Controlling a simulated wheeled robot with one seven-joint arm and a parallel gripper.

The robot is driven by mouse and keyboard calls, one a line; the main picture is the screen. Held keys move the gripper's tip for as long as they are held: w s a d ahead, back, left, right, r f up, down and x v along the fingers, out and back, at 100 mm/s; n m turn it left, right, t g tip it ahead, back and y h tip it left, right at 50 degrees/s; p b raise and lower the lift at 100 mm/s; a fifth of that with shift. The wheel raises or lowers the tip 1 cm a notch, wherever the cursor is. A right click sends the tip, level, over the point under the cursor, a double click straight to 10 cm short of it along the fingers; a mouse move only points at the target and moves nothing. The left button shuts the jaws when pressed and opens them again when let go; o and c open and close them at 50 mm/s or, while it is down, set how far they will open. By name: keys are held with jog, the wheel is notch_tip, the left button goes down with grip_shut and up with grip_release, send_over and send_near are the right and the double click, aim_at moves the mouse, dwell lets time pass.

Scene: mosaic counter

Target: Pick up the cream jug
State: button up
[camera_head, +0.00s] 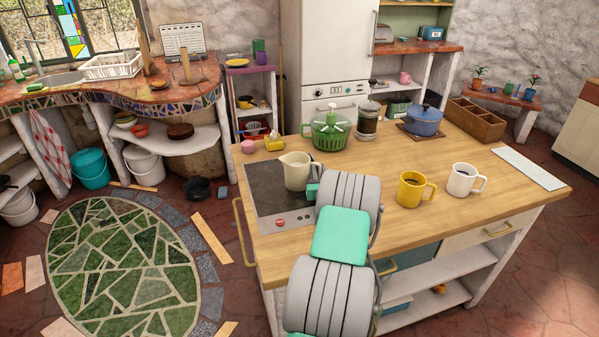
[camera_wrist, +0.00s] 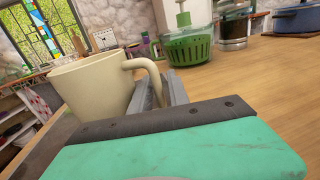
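The cream jug (camera_head: 297,172) stands upright on the dark hob at the left end of the wooden counter, its handle towards my gripper. In the wrist view the jug (camera_wrist: 88,90) fills the left side, with its curved handle (camera_wrist: 151,70) on the right. My gripper (camera_head: 313,190) is beside the jug, largely hidden by my arm in the head view. In the wrist view my gripper's grey fingers (camera_wrist: 160,92) are at the lower part of the handle, which runs down between them. Whether they press on the handle is not clear.
A green salad spinner (camera_head: 330,132), a glass coffee press (camera_head: 368,118) and a blue pot (camera_head: 423,120) stand behind. A yellow mug (camera_head: 411,188) and a white mug (camera_head: 463,179) stand to the right. Open counter (camera_head: 375,160) lies between the jug and the mugs.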

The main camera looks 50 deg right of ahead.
jog(key=shift+w+d, duration=0.45)
jog(key=shift+w, duration=0.1)
jog(key=shift+c, duration=0.2)
grip_shut()
dwell(0.7)
jog(key=shift+r, duration=0.15)
